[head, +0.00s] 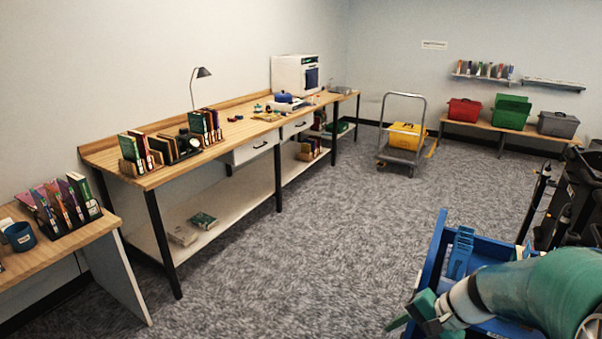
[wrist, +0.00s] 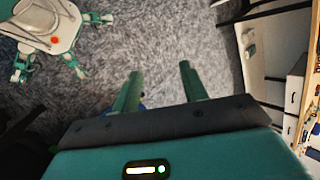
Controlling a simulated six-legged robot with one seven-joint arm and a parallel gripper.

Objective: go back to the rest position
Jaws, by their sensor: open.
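My gripper (wrist: 160,88) is open and empty in the wrist view, its two green fingers apart above the grey carpet. In the head view my gripper (head: 412,318) shows at the lower right, in front of a blue bin (head: 434,262). My green and white arm reaches in from the right edge there. Nothing is between the fingers. The far side of the gripper is hidden in the head view.
A long wooden workbench (head: 165,172) with books, a lamp and a white machine (head: 295,74) runs along the left wall. A cart (head: 401,155) with a yellow bin and a low bench (head: 480,124) with bins stand at the back. The middle carpet (head: 320,240) is clear.

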